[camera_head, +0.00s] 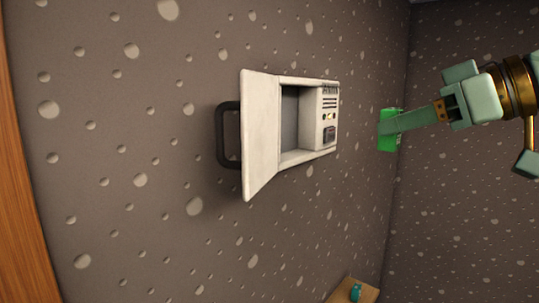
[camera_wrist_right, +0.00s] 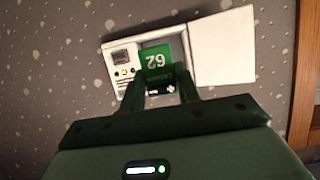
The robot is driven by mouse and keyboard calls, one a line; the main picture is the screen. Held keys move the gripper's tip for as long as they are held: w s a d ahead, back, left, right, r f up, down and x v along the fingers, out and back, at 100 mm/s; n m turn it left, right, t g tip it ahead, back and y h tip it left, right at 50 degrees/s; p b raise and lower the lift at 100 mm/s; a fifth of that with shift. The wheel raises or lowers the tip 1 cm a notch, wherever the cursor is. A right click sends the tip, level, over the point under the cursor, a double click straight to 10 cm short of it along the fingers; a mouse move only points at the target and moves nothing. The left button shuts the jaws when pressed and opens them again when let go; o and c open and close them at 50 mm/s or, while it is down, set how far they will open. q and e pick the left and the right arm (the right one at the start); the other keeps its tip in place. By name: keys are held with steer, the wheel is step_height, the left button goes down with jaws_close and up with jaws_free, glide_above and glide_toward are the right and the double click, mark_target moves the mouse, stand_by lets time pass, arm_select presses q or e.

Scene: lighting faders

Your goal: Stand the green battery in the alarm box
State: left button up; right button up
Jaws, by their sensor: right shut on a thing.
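The white alarm box (camera_head: 328,100) is on the speckled wall, its door (camera_head: 261,135) swung open to the left with a black handle. Its recess (camera_head: 290,118) shows grey and empty in the head view. My right gripper (camera_head: 386,125) is shut on the green battery (camera_head: 386,143), right of the box and apart from it in the head view. In the right wrist view the battery (camera_wrist_right: 157,61) shows the number 62 upside down between my fingertips (camera_wrist_right: 162,82), in line with the box's opening (camera_wrist_right: 146,44). The gap to the box is hard to judge there. My left gripper is not in view.
The box's panel with vents, small lights and a dark meter (camera_head: 329,133) is right of the recess. A small wooden surface (camera_head: 366,291) with a teal object (camera_head: 355,292) is low down. A wooden edge (camera_head: 18,200) runs along the left. The wall between box and battery looks clear.

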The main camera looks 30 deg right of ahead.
steer(key=w+a+p, duration=0.2)
steer(key=w, duration=0.3)
steer(key=w+a+p, duration=0.2)
steer(key=w+p, duration=0.1)
steer(key=w, duration=0.2)
steer(key=w+a+p, duration=0.2)
steer(key=w+p, duration=0.1)
steer(key=w, duration=0.2)
steer(key=shift+w+a+r, duration=0.2)
steer(key=shift+w+a, duration=0.1)
steer(key=shift+w, duration=0.05)
steer(key=shift+w+a, duration=0.1)
steer(key=shift+w, duration=0.1)
steer(key=shift+f, duration=0.3)
steer(key=f, duration=0.3)
steer(key=shift+d+p, duration=0.25)
steer(key=shift+p, duration=0.05)
steer(key=shift+a+f, duration=0.1)
steer(key=o, duration=1)
steer(key=shift+f, duration=0.1)
